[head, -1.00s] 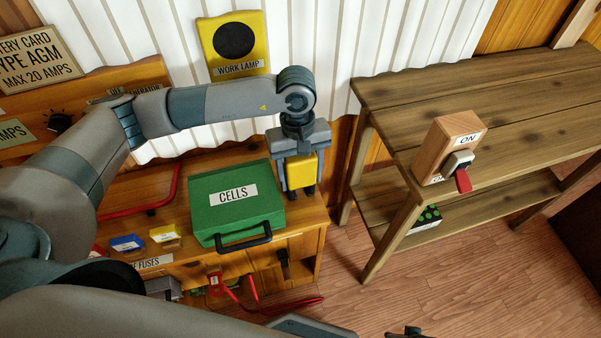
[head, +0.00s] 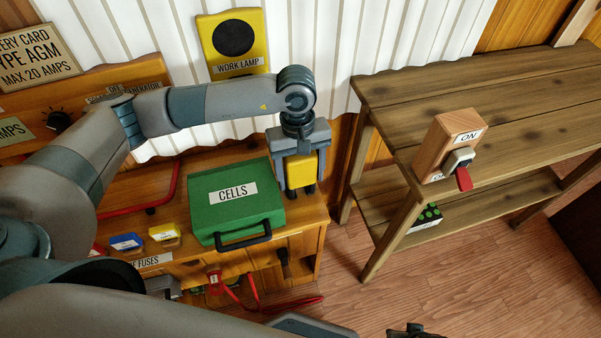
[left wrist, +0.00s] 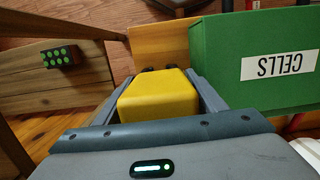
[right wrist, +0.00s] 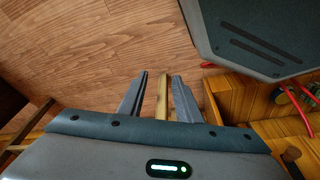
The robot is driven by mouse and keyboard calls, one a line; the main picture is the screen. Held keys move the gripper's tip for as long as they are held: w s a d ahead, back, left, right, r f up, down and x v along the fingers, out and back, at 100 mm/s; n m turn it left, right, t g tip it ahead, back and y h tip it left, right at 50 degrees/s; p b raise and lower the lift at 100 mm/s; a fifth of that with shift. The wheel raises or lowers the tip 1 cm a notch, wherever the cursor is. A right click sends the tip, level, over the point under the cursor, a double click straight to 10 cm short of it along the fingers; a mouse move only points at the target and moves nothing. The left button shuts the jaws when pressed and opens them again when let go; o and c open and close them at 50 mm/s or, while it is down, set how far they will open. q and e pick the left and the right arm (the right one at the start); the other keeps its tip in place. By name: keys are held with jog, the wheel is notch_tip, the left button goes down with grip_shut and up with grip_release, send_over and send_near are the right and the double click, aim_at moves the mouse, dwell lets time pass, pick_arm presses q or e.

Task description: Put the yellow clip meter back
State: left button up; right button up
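The yellow clip meter (head: 301,171) is a yellow block between the fingers of my left gripper (head: 301,186). It also shows in the left wrist view (left wrist: 158,97), with a finger against each side and two dark tips beyond it. My left gripper is shut on it, just right of the green CELLS box (head: 235,203), at the right end of the wooden bench (head: 312,215). I cannot tell whether the meter touches the bench top. My right gripper (right wrist: 160,77) is open and empty over the floor. Only a dark bit of it shows at the head view's bottom edge.
A wooden shelf table (head: 400,95) stands to the right, bearing a wooden switch block (head: 440,147) with a red lever. A red cable (head: 290,303) hangs low. Open floor lies between bench and table.

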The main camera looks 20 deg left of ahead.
jog(key=shift+s+f, duration=0.15)
jog(key=shift+f, duration=0.05)
pick_arm(q)
jog(key=shift+r, duration=0.1)
jog(key=shift+r+p, duration=0.15)
jog(key=shift+p, duration=0.15)
jog(key=r, duration=0.3)
jog(key=r+p, duration=0.1)
jog(key=r, duration=0.2)
jog(key=w+r+p, duration=0.1)
jog(key=r, duration=0.3)
jog(key=shift+a, duration=0.35)
jog(key=shift+w+r+p, duration=0.1)
jog(key=shift+r+p, duration=0.2)
jog(key=shift+r, duration=0.55)
pick_arm(e)
notch_tip(320, 180, down, 8)
jog(key=s, duration=0.2)
jog(key=shift+d, duration=0.4)
